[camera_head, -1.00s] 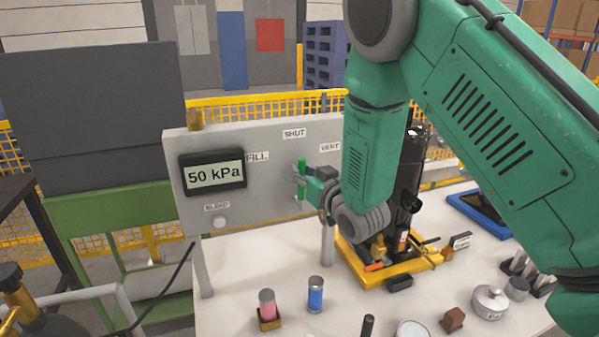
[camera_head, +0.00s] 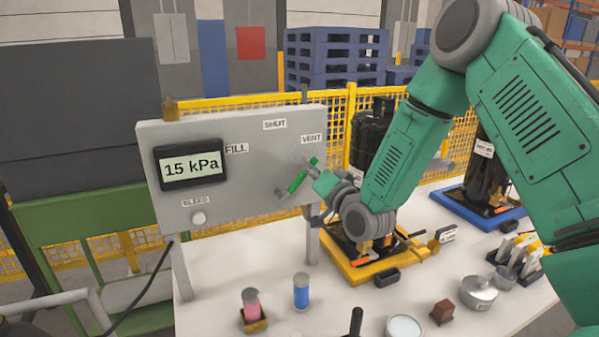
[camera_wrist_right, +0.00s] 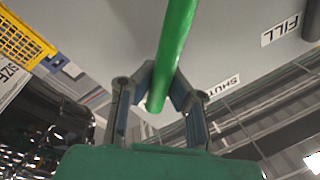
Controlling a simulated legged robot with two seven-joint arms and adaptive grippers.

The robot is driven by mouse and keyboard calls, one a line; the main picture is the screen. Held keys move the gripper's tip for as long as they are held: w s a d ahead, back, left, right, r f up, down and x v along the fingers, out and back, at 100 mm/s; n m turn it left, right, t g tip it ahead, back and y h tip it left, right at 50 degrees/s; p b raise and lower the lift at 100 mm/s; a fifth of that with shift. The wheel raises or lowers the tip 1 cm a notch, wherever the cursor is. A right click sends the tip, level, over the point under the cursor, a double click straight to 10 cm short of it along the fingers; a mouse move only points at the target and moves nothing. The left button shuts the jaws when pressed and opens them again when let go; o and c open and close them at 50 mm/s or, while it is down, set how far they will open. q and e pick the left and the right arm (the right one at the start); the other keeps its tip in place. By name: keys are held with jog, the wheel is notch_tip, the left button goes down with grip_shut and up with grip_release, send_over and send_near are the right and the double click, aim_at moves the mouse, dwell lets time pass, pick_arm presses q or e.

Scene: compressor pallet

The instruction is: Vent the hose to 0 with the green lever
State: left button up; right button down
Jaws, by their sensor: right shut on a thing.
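The green lever (camera_head: 302,177) sits on the grey panel (camera_head: 255,185), tilted with its upper end toward the VENT label (camera_head: 311,138). My right gripper (camera_head: 311,172) is shut on the lever. In the right wrist view the green lever (camera_wrist_right: 174,50) passes between the two fingers of my right gripper (camera_wrist_right: 160,90). The display (camera_head: 190,164) on the panel reads 15 kPa. The SHUT label (camera_head: 275,125) is at the top of the panel and the FILL label (camera_head: 236,149) is beside the display. My left gripper is not in view.
A round BLEED knob (camera_head: 198,217) is low on the panel. A black compressor in a yellow tray (camera_head: 345,267) stands behind and below my right gripper. A pink cylinder (camera_head: 251,303), a blue cylinder (camera_head: 301,291) and metal pots (camera_head: 478,290) stand on the white table.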

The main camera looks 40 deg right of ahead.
jog(key=shift+s+d+f+m+b, duration=0.2)
jog(key=shift+d+f+m+b, duration=0.3)
jog(key=shift+m, duration=0.4)
jog(key=shift+f+h, duration=0.15)
jog(key=shift+h, duration=0.15)
jog(key=c, duration=1.5)
grip_release()
jog(key=shift+d, duration=0.1)
jog(key=shift+c, duration=0.2)
jog(key=shift+o, duration=0.3)
jog(key=shift+s+d, duration=0.1)
jog(key=shift+s, duration=0.05)
jog(key=s+a+f, duration=0.1)
jog(key=s, duration=1)
jog(key=shift+s+f, duration=0.35)
jog(key=shift+f, duration=0.05)
